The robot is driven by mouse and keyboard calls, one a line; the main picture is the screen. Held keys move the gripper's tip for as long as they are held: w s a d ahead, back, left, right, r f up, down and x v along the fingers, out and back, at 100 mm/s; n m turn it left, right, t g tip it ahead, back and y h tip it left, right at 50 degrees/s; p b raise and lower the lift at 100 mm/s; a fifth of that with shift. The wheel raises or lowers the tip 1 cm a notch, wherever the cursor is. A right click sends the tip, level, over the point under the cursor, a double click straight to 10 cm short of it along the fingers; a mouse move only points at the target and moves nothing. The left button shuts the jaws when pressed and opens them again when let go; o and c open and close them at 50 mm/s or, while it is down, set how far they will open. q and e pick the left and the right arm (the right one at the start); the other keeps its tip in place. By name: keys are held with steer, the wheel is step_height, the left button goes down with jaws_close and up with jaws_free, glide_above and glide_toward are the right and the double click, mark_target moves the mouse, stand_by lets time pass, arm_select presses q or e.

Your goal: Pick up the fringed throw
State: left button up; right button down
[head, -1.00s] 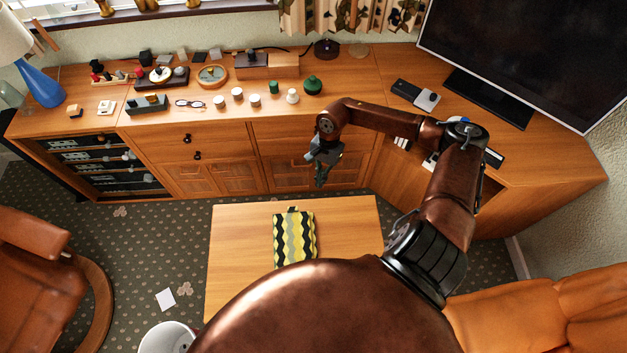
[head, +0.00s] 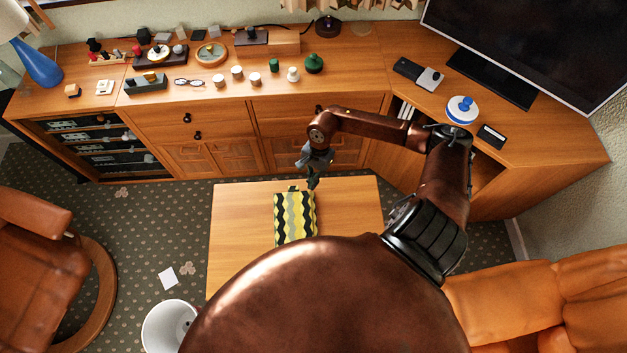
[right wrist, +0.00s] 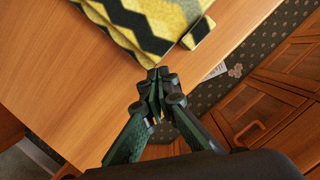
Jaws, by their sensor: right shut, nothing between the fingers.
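The fringed throw (head: 294,218) is a folded bundle with yellow, black and grey zigzag bands. It lies on the low wooden table (head: 237,225), and my own body hides part of the near side of the table. My right gripper (head: 312,183) is shut and empty, above the table's far edge and close to the throw's far right corner. In the right wrist view the throw (right wrist: 150,22) fills the top, just beyond the shut fingertips (right wrist: 158,76). The fingers appear apart from it. No fringe can be made out. My left gripper is not in view.
A long wooden cabinet (head: 222,147) stands behind the table with small jars and ornaments on top. A television (head: 530,45) stands at right. A leather chair (head: 38,265) and a white bin (head: 168,327) are at left. The table is bare around the throw.

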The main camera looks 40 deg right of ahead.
mark_target(305, 198)
steer(key=shift+s+a, duration=0.3)
steer(key=shift+a, duration=0.55)
steer(key=shift+s+a, duration=0.25)
steer(key=shift+a, duration=0.6)
steer(key=shift+s+a, duration=0.3)
steer(key=shift+a, duration=0.55)
